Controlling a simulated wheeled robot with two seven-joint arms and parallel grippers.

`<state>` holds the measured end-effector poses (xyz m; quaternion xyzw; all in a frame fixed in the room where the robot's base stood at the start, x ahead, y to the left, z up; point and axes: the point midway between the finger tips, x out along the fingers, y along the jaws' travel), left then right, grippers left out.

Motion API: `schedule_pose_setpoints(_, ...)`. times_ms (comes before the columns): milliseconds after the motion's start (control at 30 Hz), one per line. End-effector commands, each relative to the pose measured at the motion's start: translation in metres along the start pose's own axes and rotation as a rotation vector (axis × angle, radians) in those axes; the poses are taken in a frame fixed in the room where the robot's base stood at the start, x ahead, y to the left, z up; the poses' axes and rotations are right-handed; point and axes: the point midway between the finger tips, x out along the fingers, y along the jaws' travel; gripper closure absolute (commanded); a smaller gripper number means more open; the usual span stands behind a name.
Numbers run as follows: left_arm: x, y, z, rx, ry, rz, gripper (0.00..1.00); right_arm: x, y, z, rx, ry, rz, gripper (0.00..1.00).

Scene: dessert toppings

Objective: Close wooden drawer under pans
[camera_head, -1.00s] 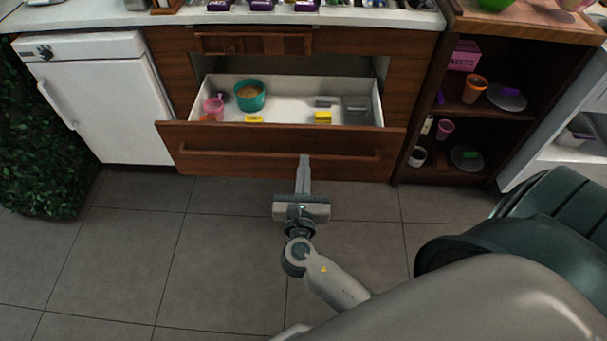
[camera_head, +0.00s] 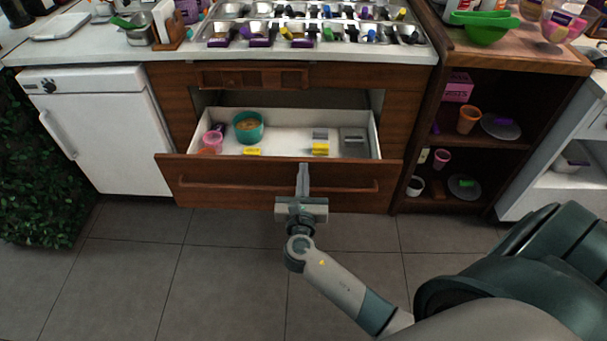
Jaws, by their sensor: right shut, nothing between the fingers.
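The wooden drawer (camera_head: 230,185) stands pulled out below the counter, its brown front and long handle bar facing me. Inside its white tray are a teal bowl (camera_head: 248,127), a pink cup (camera_head: 212,140), yellow items and grey pieces. My right gripper (camera_head: 303,168) is shut and empty, its fingers upright against or just before the drawer front, near the middle of the handle. I cannot tell whether they touch. The metal pans (camera_head: 275,30) sit in the counter above. My left gripper is not in view.
A shut narrow drawer (camera_head: 253,76) is above the open one. A white cabinet (camera_head: 105,135) stands at left, beside a green hedge (camera_head: 40,190). An open shelf (camera_head: 455,205) with cups stands at right. The tiled floor (camera_head: 130,260) in front is clear.

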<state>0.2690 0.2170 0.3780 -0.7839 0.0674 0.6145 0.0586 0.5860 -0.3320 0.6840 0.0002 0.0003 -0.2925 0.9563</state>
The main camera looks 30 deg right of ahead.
Motion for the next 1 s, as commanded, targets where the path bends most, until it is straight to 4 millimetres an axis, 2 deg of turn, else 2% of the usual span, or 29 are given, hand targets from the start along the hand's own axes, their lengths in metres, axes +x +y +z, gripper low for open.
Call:
schedule_pose_setpoints(267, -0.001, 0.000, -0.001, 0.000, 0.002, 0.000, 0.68, 0.008, 0.000, 0.001, -0.001, -0.001, 0.000, 1.00)
schedule_pose_setpoints(467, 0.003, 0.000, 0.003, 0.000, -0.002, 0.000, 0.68, 0.033, 0.000, 0.002, -0.001, -0.003, -0.002, 1.00)
schedule_pose_setpoints(667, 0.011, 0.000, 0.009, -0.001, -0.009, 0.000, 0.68, 0.076, 0.000, 0.002, -0.002, -0.005, -0.002, 1.00)
schedule_pose_setpoints(800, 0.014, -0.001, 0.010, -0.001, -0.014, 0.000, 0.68, 0.114, 0.000, 0.002, 0.000, -0.004, -0.002, 1.00)
schedule_pose_setpoints(833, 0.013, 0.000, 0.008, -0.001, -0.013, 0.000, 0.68, 0.123, -0.001, 0.001, -0.001, -0.005, -0.003, 1.00)
schedule_pose_setpoints(900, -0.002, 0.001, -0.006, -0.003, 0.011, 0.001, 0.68, 0.142, 0.000, 0.001, -0.001, -0.005, -0.003, 1.00)
schedule_pose_setpoints(1000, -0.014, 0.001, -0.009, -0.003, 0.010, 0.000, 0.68, 0.166, -0.001, 0.000, -0.001, -0.004, -0.003, 1.00)
